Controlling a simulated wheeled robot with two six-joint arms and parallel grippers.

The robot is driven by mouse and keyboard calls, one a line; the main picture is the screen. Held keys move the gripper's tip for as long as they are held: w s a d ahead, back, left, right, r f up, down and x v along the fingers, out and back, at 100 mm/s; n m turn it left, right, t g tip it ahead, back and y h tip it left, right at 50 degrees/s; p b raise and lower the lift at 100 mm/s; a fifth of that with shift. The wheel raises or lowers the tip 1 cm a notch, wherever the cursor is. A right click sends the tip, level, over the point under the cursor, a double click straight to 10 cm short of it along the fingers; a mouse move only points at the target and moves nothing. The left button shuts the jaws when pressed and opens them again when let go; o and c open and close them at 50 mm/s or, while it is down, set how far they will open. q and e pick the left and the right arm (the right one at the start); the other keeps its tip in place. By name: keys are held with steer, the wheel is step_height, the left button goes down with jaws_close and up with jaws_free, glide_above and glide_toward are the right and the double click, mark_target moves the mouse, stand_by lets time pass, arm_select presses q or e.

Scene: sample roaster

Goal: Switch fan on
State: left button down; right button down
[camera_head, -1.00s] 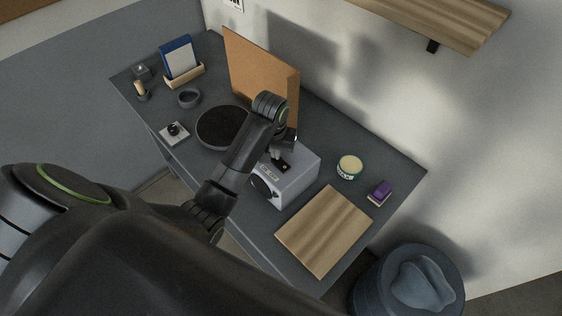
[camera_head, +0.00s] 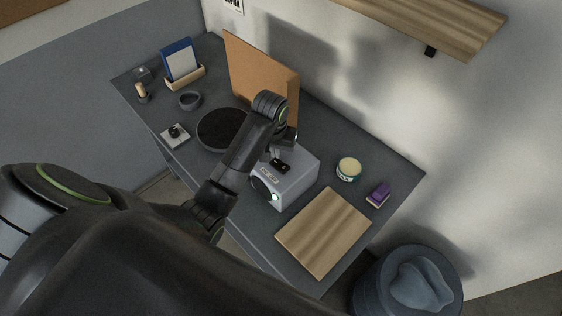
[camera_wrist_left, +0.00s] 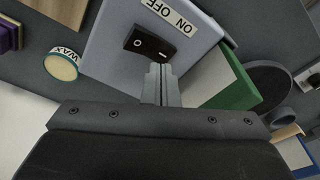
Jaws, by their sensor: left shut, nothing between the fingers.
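The grey-white box (camera_head: 296,174) stands on the dark table, with a black rocker switch (camera_head: 280,166) on its top. In the left wrist view the switch (camera_wrist_left: 150,43) bears O and I marks, beside a white ON OFF label (camera_wrist_left: 172,13). My left gripper (camera_wrist_left: 160,68) is shut and empty, its fingertips close to the switch's I end; I cannot tell whether they touch. In the head view the arm partly hides the gripper. A small pale green light (camera_head: 275,197) glows on the box's front. My right gripper is not in view.
A wooden board (camera_head: 323,232) lies right of the box, with a wax tin (camera_head: 348,169) and a purple block (camera_head: 378,194) behind. A round dark tray (camera_head: 218,128) and an upright brown panel (camera_head: 262,75) stand to the left and back.

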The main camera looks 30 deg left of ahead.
mark_target(276, 163)
arm_select(q)
steer(key=shift+r, duration=2.35)
